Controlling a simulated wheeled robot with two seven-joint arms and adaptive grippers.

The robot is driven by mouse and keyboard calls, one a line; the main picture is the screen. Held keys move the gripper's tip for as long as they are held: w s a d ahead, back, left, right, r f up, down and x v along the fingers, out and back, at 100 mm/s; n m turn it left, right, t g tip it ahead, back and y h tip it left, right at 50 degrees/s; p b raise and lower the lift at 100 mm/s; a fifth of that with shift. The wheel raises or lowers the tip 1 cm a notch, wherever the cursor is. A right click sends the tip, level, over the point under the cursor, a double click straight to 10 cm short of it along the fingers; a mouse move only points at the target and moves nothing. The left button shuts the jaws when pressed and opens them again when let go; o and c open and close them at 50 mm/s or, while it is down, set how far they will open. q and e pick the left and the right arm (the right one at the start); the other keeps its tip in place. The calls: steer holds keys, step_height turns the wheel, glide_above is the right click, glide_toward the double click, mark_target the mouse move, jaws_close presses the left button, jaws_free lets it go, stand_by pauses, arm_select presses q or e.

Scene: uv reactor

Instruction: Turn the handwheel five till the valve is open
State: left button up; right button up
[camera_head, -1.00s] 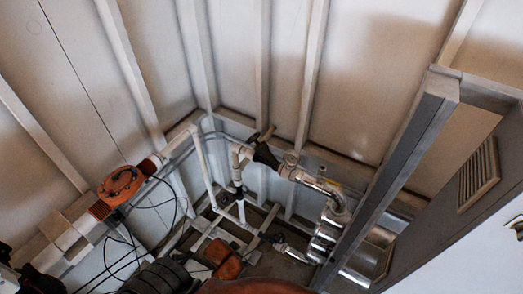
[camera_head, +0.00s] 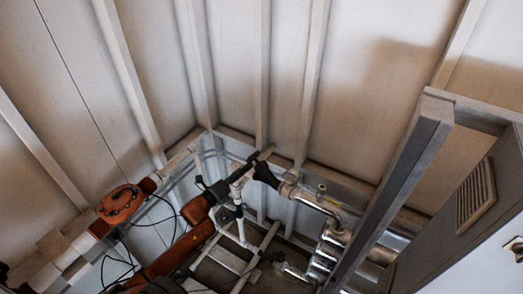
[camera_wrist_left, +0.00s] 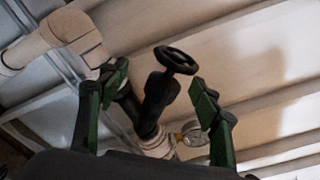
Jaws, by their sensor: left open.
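The handwheel (camera_wrist_left: 176,60) is a black ring on the stem of a black valve body (camera_wrist_left: 157,98). In the left wrist view it stands ahead of my left gripper (camera_wrist_left: 160,92), between the directions of its two green-padded fingers. The fingers are open and wide apart, with nothing between them that I can see held. In the head view the black valve body (camera_head: 265,174) sits on the pipe in the corner. My left gripper (camera_head: 222,188) is just left of it, at the end of my orange arm; its fingers are small and dark there. My right gripper is in neither current view.
A pressure gauge (camera_wrist_left: 193,132) is on the pipe close by the right finger in the wrist view. Shiny metal piping (camera_head: 325,205) runs right of the valve. A grey frame post (camera_head: 395,190) stands at right.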

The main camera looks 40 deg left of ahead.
arm_select(q)
steer(key=shift+w+a+r+m+t+h, duration=0.1)
steer(key=shift+w+r+m+t+h, duration=0.1)
steer(key=shift+r+m, duration=0.35)
steer(key=shift+w+a+r+m+t+h, duration=0.1)
steer(key=shift+w+r+m+t, duration=0.1)
steer(key=shift+r+m, duration=0.3)
steer(key=shift+w+r, duration=0.15)
steer(key=shift+w, duration=0.15)
steer(key=w+p, duration=0.2)
steer(key=w, duration=0.9)
steer(key=shift+w+d, duration=0.15)
steer(key=shift+d, duration=0.1)
steer(key=c, duration=0.8)
steer(key=shift+w+f, duration=0.1)
steer(key=shift+f, duration=0.2)
steer(key=c, duration=0.5)
steer(key=shift+c, duration=0.2)
